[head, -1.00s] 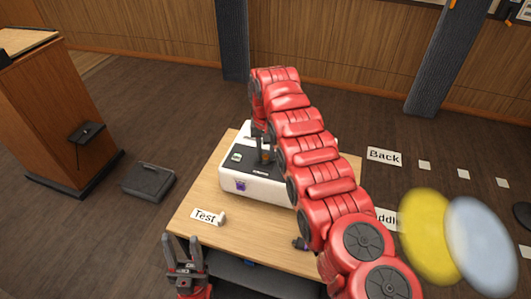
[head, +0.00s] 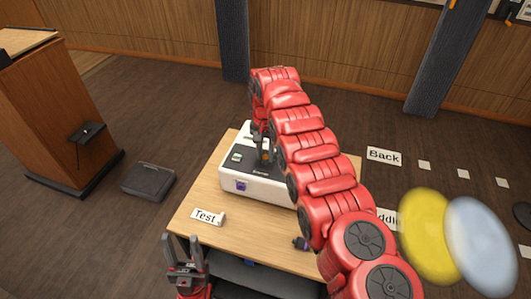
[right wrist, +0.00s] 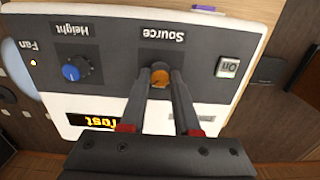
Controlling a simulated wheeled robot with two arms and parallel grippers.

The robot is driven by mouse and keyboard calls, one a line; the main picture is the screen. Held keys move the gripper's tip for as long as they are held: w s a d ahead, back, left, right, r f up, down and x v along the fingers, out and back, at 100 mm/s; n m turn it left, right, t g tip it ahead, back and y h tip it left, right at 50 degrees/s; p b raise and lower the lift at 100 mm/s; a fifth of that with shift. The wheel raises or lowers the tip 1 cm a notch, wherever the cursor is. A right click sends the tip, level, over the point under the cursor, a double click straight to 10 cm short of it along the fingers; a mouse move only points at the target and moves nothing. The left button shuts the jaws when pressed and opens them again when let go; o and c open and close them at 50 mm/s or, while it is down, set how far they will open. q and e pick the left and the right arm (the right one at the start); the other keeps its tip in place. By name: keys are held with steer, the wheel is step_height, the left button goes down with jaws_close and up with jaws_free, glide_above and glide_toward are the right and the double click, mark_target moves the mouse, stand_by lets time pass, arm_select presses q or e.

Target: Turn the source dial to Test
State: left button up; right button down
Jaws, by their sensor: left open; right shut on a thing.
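The white control box (head: 262,188) with a dark top panel stands on the wooden table. In the right wrist view its panel is upside down, and the orange source dial (right wrist: 160,77) sits under the word Source. My right gripper (right wrist: 161,80) is shut on this dial, one finger on each side; it also shows in the head view (head: 266,158). The lit display (right wrist: 97,121) shows amber letters that appear to read Test. My left gripper (head: 183,250) is open and empty at the table's near left edge.
The panel also has a blue Height knob (right wrist: 76,69) and an On button (right wrist: 228,67). A Test card (head: 206,217) lies on the table (head: 240,237). A wooden lectern (head: 60,110) and a dark floor box (head: 148,182) stand to the left. My right arm covers the table's right side.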

mark_target(266, 156)
stand_by(0.4)
steer(key=c, duration=0.6)
jaws_free()
steer(key=shift+c, duration=0.2)
steer(key=shift+r, duration=0.6)
step_height(266, 156, up, 16)
steer(key=p, duration=1.4)
